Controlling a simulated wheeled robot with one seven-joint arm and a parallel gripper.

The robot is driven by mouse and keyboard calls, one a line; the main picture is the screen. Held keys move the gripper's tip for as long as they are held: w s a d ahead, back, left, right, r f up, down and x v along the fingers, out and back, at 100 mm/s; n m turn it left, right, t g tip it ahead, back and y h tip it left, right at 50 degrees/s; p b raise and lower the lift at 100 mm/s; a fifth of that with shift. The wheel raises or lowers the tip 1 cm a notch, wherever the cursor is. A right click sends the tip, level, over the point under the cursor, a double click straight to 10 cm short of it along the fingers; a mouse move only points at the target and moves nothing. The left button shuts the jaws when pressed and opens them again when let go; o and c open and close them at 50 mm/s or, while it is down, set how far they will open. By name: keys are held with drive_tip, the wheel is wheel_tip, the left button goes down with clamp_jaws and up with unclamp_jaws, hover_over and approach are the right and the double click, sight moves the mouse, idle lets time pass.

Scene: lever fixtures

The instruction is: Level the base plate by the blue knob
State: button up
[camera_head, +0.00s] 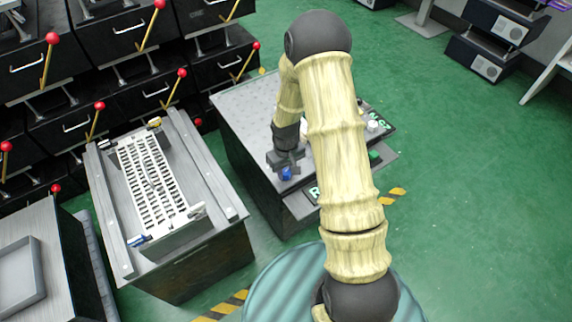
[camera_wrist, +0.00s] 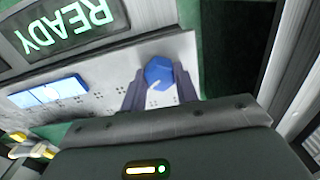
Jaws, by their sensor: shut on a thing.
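The blue knob (camera_wrist: 158,72) shows as a faceted blue piece between my gripper's two dark fingers in the wrist view. My gripper (camera_wrist: 159,84) is shut on it. In the head view the blue knob (camera_head: 286,174) is just below my gripper (camera_head: 285,162), at the near edge of a grey-topped cabinet (camera_head: 240,108). A pale plate with small holes (camera_wrist: 105,95) lies around the knob in the wrist view; I take it for the base plate. Its tilt cannot be told. My arm hides part of the cabinet top.
A lit READY sign (camera_wrist: 65,25) is beside the plate. Left of the cabinet, a bench (camera_head: 185,285) carries a white slotted rack (camera_head: 150,180) with blue and yellow end pieces. Dark drawers with red-knobbed levers (camera_head: 182,73) stand behind. Green floor (camera_head: 470,180) is clear at right.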

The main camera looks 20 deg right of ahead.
drive_tip(key=n+p, duration=0.3)
drive_tip(key=shift+d+r+n, duration=0.1)
drive_tip(key=shift+r+n, duration=0.15)
drive_tip(key=shift+n, duration=0.15)
drive_tip(key=n+p, duration=0.2)
drive_tip(key=n, duration=0.1)
drive_tip(key=shift+n, duration=0.3)
drive_tip(key=n+p, duration=0.3)
drive_tip(key=shift+n, duration=0.3)
drive_tip(key=shift+f+n+p, duration=0.2)
drive_tip(key=shift+n+p, duration=0.6)
drive_tip(key=shift+n, duration=0.8)
drive_tip(key=o, duration=1)
